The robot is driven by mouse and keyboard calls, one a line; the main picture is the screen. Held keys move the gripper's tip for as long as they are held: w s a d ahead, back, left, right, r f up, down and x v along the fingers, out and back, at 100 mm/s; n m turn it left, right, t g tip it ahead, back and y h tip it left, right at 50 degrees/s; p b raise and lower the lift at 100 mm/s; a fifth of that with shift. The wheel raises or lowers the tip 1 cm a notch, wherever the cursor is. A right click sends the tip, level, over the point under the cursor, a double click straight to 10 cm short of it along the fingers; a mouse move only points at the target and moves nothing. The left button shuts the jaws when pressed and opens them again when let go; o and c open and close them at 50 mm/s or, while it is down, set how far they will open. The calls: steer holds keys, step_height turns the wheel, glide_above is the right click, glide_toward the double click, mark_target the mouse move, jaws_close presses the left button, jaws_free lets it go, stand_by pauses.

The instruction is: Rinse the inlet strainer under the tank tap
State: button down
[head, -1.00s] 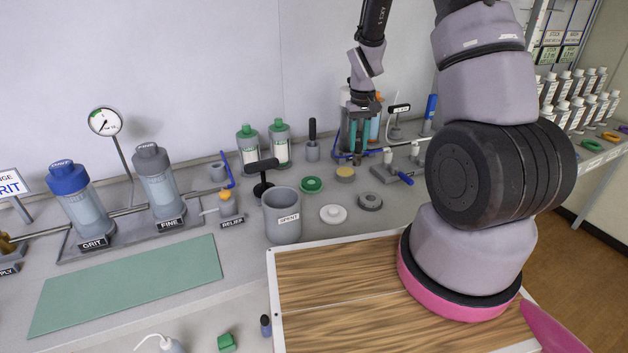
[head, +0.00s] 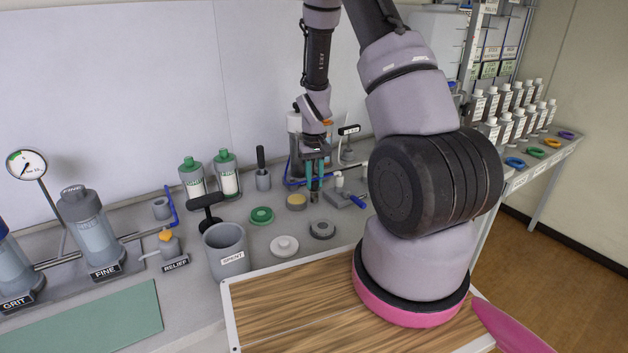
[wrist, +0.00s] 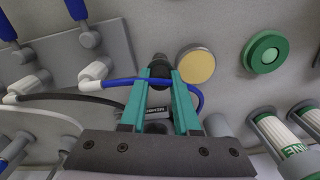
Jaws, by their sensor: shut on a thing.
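My gripper (head: 315,192) hangs over the back of the bench, its teal fingers pointing down. In the wrist view its fingertips (wrist: 159,70) are shut on a small dark cylindrical piece (wrist: 158,66). I cannot tell for sure that this is the inlet strainer; the fingers cover much of it. A blue hose (wrist: 205,95) passes close by the fingers. A large pale tank (head: 437,48) stands at the upper right in the head view, partly behind my arm. I cannot make out its tap.
A tan disc (head: 296,201), green ring (head: 262,216), grey ring (head: 322,229) and white knobbed disc (head: 284,246) lie near the gripper. A grey cup labelled SPENT (head: 227,252) stands left of them. A valve block with blue levers (wrist: 95,45) is close beside the fingers.

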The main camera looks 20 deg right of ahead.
steer(key=c, duration=0.6)
jaws_free()
steer(key=shift+f, duration=0.1)
steer(key=shift+c, duration=0.2)
steer(key=s+a+r+m+t+y, duration=0.15)
steer(key=s+r, duration=0.25)
steer(key=r, duration=1.1)
steer(key=s+a+r+t, duration=0.2)
steer(key=s+r, duration=0.1)
steer(key=r, duration=1.2)
steer(key=s+a+r+m+t, duration=0.1)
steer(key=s+r+t, duration=0.1)
steer(key=s+r, duration=0.3)
steer(key=s+a+r+m+t, duration=0.1)
steer(key=s+r, duration=0.4)
steer(key=s, duration=0.5)
steer(key=shift+a+r+t, duration=0.15)
steer(key=shift+a+t, duration=0.1)
steer(key=shift+t, duration=0.1)
steer(key=shift+y, duration=0.25)
